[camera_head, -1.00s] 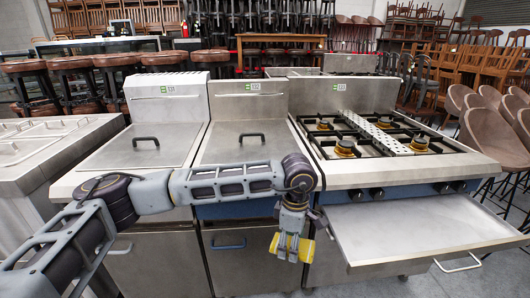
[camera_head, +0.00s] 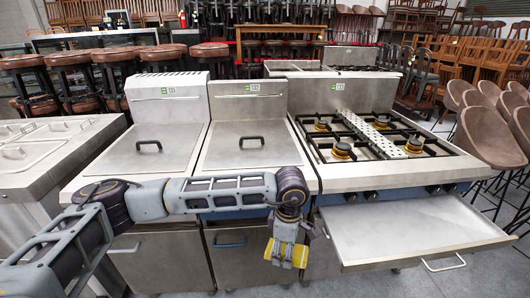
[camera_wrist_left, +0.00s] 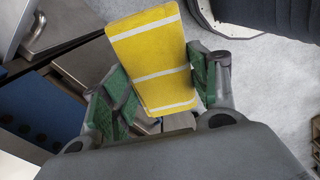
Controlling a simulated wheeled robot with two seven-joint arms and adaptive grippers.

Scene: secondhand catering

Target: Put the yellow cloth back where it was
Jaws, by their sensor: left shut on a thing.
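The yellow cloth (camera_wrist_left: 153,65) has white stripes and is held between the green-padded fingers of my left gripper (camera_wrist_left: 165,92) in the left wrist view. In the head view my left gripper (camera_head: 287,251) hangs pointing down in front of the cookers. Yellow parts of the cloth (camera_head: 300,256) show beside its fingers. The cloth is clear of any surface, to the left of the pulled-out metal tray (camera_head: 415,230). The gripper hides much of the cloth in the head view. My right gripper is not in view.
A gas hob (camera_head: 380,140) with a perforated metal strip (camera_head: 372,133) stands above the tray. Two lidded units (camera_head: 250,145) (camera_head: 150,150) stand to its left. A steel counter (camera_head: 50,150) is at far left. Brown chairs (camera_head: 490,130) stand at right. The tray top is bare.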

